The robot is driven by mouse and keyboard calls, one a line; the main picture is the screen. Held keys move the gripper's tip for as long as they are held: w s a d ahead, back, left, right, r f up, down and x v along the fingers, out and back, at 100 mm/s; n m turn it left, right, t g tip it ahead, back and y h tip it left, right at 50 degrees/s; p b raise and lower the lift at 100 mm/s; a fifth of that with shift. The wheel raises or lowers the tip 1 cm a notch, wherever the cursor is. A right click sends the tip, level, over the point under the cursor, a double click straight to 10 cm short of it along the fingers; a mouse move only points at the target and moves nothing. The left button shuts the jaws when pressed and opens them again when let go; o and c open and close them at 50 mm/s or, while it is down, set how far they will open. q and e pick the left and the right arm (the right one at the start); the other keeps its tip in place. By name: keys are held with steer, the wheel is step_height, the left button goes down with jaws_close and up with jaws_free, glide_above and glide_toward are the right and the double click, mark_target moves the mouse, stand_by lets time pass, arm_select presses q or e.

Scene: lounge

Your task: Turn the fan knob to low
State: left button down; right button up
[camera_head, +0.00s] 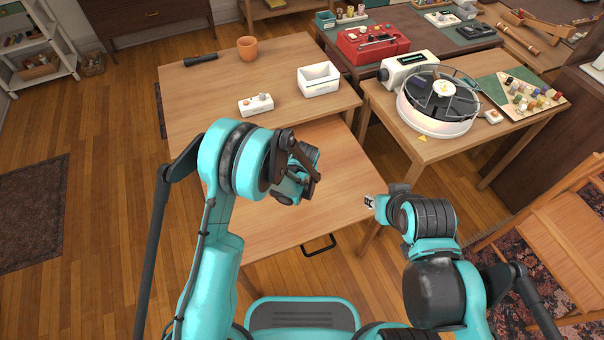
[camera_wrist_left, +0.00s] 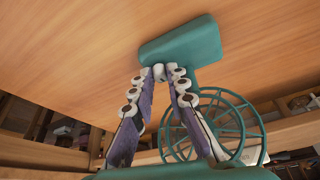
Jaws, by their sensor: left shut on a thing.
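The teal fan shows in the left wrist view, with a block-like base (camera_wrist_left: 185,42) against the wooden table surface and a round wire guard (camera_wrist_left: 250,125). A small pale knob (camera_wrist_left: 159,73) is on the base's near side. My left gripper (camera_wrist_left: 161,75) has its two fingertips closed in around the knob, which they partly hide. In the head view my left gripper (camera_head: 303,178) is low over the front part of the table, and the fan is hidden behind my arm. My right gripper (camera_head: 371,202) is off the table's right edge, apart from the fan; its jaws are too small to read.
On the wooden table (camera_head: 200,110) stand a white bin (camera_head: 318,80), a small white block with knobs (camera_head: 256,105), an orange pot (camera_head: 248,48) and a black flashlight (camera_head: 200,60). A side table holds a round caged device (camera_head: 438,105). The table's left part is clear.

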arm_select(q)
steer(key=shift+a+m+h, duration=0.1)
steer(key=shift+m+h, duration=0.2)
steer(key=shift+m, duration=0.5)
steer(key=c, duration=1.5)
jaws_free()
